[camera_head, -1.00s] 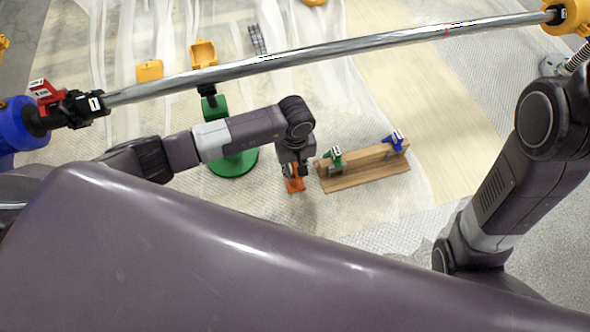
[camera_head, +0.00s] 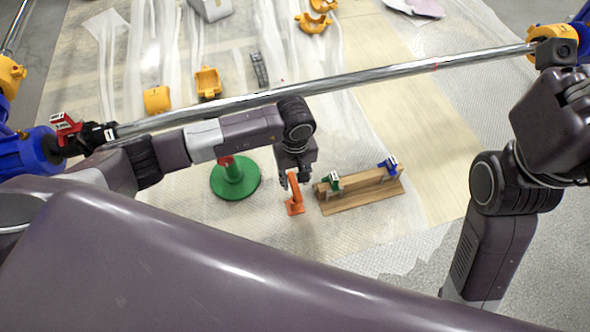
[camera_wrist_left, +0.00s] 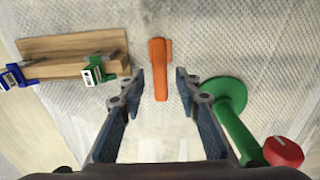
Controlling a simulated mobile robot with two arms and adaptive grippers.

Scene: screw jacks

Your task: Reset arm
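My left gripper (camera_head: 291,180) hangs down in the head view, above an upright orange piece (camera_head: 295,195). In the left wrist view its two fingers (camera_wrist_left: 156,88) are spread wide. The orange piece shows there too (camera_wrist_left: 158,68), in the gap between the fingers and touching neither. My left arm (camera_head: 235,133) reaches in from the left, passing below the long metal bar. My right arm (camera_head: 490,190) is bent at the right edge; I do not make out its gripper.
A wooden stand (camera_head: 365,195) with green and blue clamps is right of the orange piece. A green round-based stand (camera_head: 235,180) is on its left. The long metal bar (camera_head: 350,75) spans the head view. Yellow parts (camera_head: 208,84) lie on the plastic-covered floor.

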